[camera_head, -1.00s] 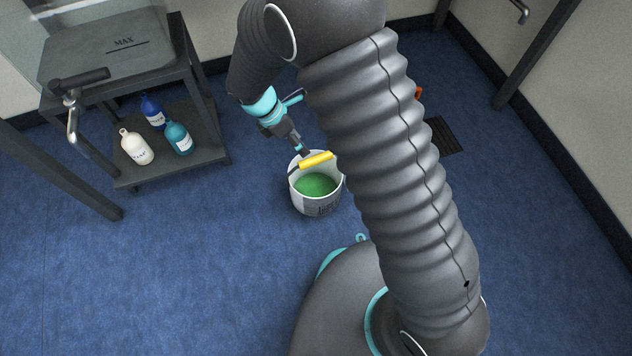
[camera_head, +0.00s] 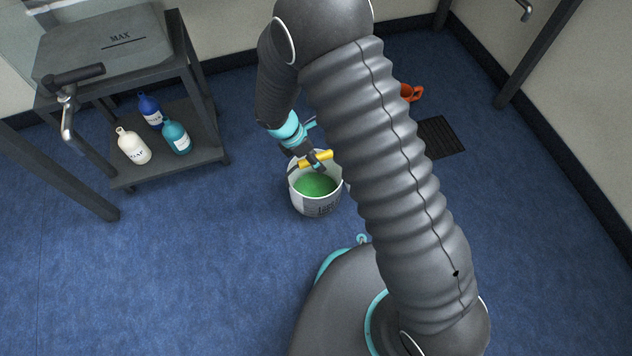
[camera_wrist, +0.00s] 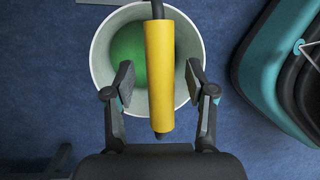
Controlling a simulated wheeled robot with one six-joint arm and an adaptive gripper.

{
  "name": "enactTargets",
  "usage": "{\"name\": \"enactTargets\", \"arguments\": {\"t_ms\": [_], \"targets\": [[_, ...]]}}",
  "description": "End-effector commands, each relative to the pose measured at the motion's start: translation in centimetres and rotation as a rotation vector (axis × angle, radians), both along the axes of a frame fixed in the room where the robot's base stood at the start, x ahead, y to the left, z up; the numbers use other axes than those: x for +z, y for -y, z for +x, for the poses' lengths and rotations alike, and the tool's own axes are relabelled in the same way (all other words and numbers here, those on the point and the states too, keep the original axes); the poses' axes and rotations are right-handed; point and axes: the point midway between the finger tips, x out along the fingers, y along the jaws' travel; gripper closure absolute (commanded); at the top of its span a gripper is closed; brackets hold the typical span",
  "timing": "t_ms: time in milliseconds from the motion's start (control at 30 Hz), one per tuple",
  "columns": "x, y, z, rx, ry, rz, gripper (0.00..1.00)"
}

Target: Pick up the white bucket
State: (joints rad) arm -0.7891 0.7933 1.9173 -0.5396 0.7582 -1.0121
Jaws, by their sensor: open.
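The white bucket (camera_head: 316,206) stands upright on the blue floor with green liquid inside. Its yellow handle grip (camera_head: 316,158) is raised above the rim. In the wrist view the bucket (camera_wrist: 98,62) lies below my gripper, and the yellow grip (camera_wrist: 159,75) runs lengthwise between the two fingers. My gripper (camera_wrist: 160,80) is open, with one finger on each side of the grip and visible gaps to it. In the head view my gripper (camera_head: 319,166) is over the bucket at the handle; my arm hides part of the area to the right.
A grey cart (camera_head: 205,148) at the left carries white (camera_head: 134,148), blue (camera_head: 151,110) and teal (camera_head: 177,138) bottles on its lower shelf. A floor grate (camera_head: 441,138) and an orange object (camera_head: 411,93) are beyond my arm. My base is close to the bucket.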

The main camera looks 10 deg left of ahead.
Motion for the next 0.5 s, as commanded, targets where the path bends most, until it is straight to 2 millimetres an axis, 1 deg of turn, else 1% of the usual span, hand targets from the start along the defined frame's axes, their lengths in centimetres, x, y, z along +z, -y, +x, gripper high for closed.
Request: {"name": "enactTargets", "arguments": {"t_ms": [133,167,200,267,300,367,400,500], "targets": [[0.05,-0.01,0.00,0.000,0.001,0.001,0.44],[0.05,-0.01,0.00,0.000,0.001,0.001,0.47],[0.05,-0.01,0.00,0.000,0.000,0.000,0.57],[0.06,-0.01,-0.01,0.000,0.000,0.000,0.72],[0.06,-0.01,-0.01,0.000,0.000,0.000,0.82],[0.06,-0.01,-0.01,0.000,0.000,0.000,0.97],[0.06,-0.01,-0.01,0.000,0.000,0.000,1.00],[0.05,-0.02,-0.01,0.000,0.000,0.000,1.00]]}}
